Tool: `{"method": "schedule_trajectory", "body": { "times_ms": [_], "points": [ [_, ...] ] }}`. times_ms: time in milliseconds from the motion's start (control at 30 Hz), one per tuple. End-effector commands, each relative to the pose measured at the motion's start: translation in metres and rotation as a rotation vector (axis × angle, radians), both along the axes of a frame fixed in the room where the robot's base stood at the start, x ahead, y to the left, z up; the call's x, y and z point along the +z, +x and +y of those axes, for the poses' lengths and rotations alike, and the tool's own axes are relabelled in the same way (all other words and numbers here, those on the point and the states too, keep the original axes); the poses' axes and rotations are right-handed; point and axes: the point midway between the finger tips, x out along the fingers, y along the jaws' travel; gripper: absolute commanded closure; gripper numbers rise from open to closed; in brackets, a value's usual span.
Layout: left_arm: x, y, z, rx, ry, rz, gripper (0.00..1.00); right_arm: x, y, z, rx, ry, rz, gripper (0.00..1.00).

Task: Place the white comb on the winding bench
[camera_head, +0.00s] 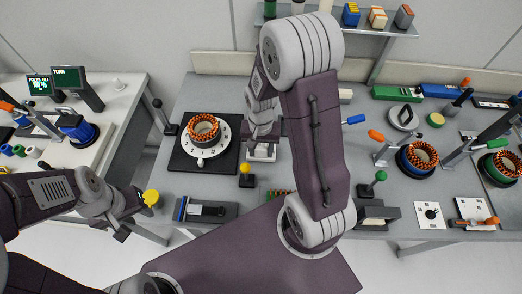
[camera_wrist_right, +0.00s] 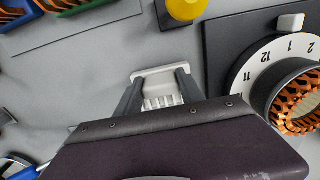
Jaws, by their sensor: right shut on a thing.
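The white comb (camera_wrist_right: 160,88) shows in the right wrist view between the two dark fingers of my right gripper (camera_wrist_right: 158,92), which is shut on it. In the head view the comb (camera_head: 262,153) shows below the gripper (camera_head: 263,135), over the grey winding bench (camera_head: 225,92), to the right of the dial plate. Whether it touches the bench cannot be told. My left gripper (camera_head: 131,212) is at the front left, with its fingers apart and nothing seen between them. A yellow round knob (camera_head: 151,197) is close to its upper finger.
A black base with a numbered white dial (camera_head: 223,141) carries a copper-wound stator (camera_head: 203,128) just left of the comb. More stators and fixtures stand at the right. My right arm hides the bench middle.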

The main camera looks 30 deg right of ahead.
Motion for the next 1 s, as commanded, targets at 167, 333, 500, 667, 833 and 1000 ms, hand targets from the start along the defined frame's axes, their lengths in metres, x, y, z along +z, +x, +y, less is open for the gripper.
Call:
{"method": "schedule_trajectory", "body": {
  "times_ms": [167, 333, 500, 667, 833, 1000],
  "points": [
    [0.000, 0.000, 0.000, 0.000, 0.000, 0.000, 0.64, -0.005, 0.000, 0.000, 0.000, 0.000, -0.002, 1.00],
    [-0.002, 0.000, 0.000, 0.000, 0.000, 0.000, 0.64, -0.007, 0.000, 0.000, 0.000, 0.000, -0.001, 1.00],
    [-0.002, 0.000, 0.000, 0.000, 0.000, 0.000, 0.64, -0.009, 0.000, 0.000, 0.000, 0.000, -0.001, 0.33],
    [-0.002, 0.000, 0.000, 0.000, 0.000, 0.000, 0.64, -0.008, 0.000, 0.000, 0.000, 0.000, -0.001, 0.33],
    [0.001, 0.000, 0.000, 0.000, 0.000, 0.000, 0.64, -0.004, 0.000, 0.000, 0.000, 0.000, -0.002, 0.33],
    [0.006, 0.000, 0.000, 0.000, 0.000, 0.000, 0.64, 0.029, 0.002, -0.001, 0.000, -0.001, -0.009, 0.33]
  ]
}}
